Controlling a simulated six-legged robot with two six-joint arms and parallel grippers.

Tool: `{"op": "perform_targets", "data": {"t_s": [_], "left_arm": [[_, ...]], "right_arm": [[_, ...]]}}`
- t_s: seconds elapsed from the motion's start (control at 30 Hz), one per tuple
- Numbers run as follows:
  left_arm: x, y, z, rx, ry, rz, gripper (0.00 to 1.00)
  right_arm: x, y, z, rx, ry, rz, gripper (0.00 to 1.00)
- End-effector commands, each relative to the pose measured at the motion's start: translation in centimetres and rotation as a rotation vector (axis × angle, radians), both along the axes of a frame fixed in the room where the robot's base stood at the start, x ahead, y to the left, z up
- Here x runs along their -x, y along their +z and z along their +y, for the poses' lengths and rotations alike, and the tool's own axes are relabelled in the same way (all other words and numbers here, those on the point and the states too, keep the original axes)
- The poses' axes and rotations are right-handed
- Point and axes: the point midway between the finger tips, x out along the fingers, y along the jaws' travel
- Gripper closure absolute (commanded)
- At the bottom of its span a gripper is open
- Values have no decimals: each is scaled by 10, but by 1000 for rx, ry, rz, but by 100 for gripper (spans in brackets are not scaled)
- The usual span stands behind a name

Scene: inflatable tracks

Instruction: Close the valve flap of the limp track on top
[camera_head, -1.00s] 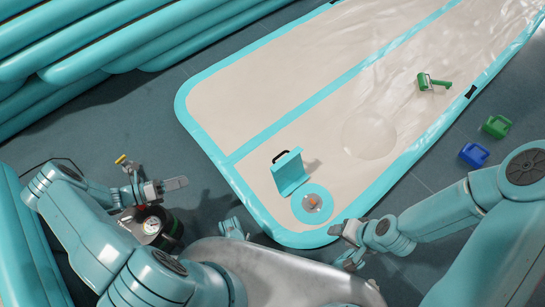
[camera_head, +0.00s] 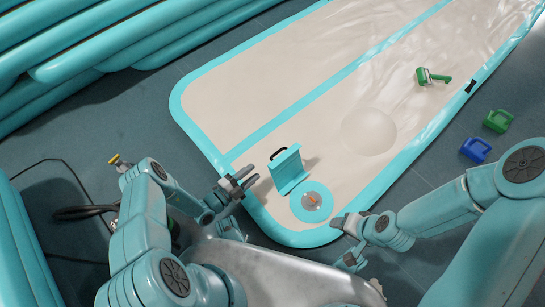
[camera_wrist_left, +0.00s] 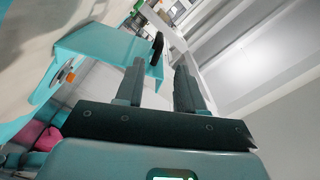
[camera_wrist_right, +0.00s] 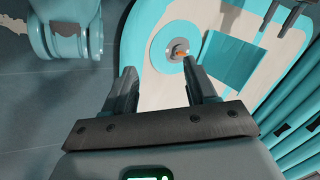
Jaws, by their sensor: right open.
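The limp track (camera_head: 265,95) is cream with a teal border. Its teal valve flap (camera_head: 287,170) stands raised beside a round teal valve (camera_head: 312,202) with an orange centre. A black grip tops the flap. My left gripper (camera_head: 246,180) is open and empty, just left of the flap. The left wrist view shows the flap (camera_wrist_left: 95,45) ahead and left of the fingers. My right gripper (camera_head: 343,242) is open and empty at the track's near edge, right of the valve. The right wrist view shows the valve (camera_wrist_right: 177,50) and flap (camera_wrist_right: 230,62) beyond its fingers.
A green-handled roller (camera_head: 430,77) lies on the track near a round bulge (camera_head: 368,131). Green (camera_head: 498,120) and blue (camera_head: 475,150) containers stand on the floor at right. Stacked teal tubes (camera_head: 110,35) fill the upper left. A black hose (camera_head: 85,211) lies at left.

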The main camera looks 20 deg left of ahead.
Motion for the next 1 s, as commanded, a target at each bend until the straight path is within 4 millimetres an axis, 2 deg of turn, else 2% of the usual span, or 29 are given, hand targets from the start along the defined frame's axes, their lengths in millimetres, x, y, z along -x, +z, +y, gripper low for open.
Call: {"op": "perform_targets", "data": {"t_s": [0.2,0.4,0.6,0.87,0.9,1.0], "left_arm": [[-45,-3,-31,-2,-6,-4,62],[-76,-2,-49,-2,-3,-4,62],[-89,-1,-57,-1,-1,-2,62],[-90,0,-58,-2,0,-1,62],[-90,0,-58,-2,0,-1,68],[-90,0,-58,-2,0,-1,100]], "right_arm": [[-10,-17,-2,7,-4,-33,43],[-18,-27,-4,12,-9,-62,43],[-22,-30,-4,14,-10,-74,43],[-23,-30,-5,15,-9,-76,43],[-23,-30,-5,15,-9,-76,43],[-23,-30,-5,15,-9,-76,43]]}}
